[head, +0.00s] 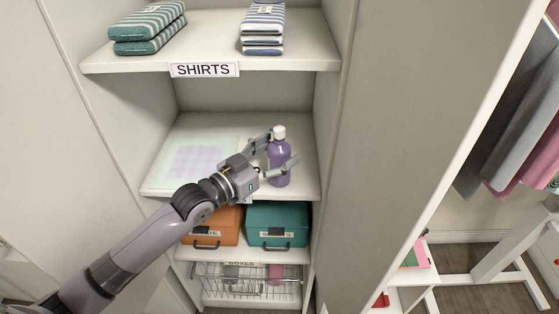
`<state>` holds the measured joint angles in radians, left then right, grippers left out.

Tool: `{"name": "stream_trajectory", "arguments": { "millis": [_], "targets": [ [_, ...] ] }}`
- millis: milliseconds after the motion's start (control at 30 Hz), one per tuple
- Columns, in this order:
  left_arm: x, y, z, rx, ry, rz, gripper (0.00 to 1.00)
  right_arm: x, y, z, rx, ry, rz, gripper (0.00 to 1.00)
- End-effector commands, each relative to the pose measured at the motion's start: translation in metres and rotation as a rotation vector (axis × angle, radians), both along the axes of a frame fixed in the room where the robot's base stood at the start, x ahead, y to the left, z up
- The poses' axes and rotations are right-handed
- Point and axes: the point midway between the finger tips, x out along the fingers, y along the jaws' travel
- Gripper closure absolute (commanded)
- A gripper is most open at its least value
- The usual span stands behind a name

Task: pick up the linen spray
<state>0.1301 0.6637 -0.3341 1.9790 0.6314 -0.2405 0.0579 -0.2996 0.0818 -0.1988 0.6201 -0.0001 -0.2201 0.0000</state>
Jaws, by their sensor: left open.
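The linen spray (279,160) is a purple bottle with a white cap, standing upright on the middle shelf (207,128) in the head view. My left gripper (279,158) reaches in from the left at the bottle. It is open, with one finger behind the bottle's left side near its neck and the other passing across its lower front. The bottle stands between the fingers. I cannot tell whether either finger touches it. My right gripper is not in view.
A pale checked sheet (203,161) lies left of the bottle. The shirts shelf (211,44) above holds folded striped shirts (263,27). Below are an orange box (215,225), a teal box (277,224) and a wire basket (247,279). Cabinet walls close in both sides.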

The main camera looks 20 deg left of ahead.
Motion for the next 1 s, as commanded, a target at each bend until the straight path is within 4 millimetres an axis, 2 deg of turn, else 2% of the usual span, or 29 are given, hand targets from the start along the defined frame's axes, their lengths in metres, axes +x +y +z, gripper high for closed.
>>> {"name": "stream_trajectory", "arguments": {
  "millis": [100, 367, 1000],
  "targets": [
    [0.0084, -0.0046, 0.0001, -0.001, 0.0, 0.0, 0.31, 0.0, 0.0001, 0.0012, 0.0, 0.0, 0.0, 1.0],
    [0.0092, -0.0053, -0.0007, 0.0, 0.001, 0.0, 0.32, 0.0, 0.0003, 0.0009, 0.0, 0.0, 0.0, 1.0],
    [0.0089, -0.005, -0.0006, 0.0, 0.001, 0.0, 0.75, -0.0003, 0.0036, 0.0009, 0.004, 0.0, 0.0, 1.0]
  ]
}}
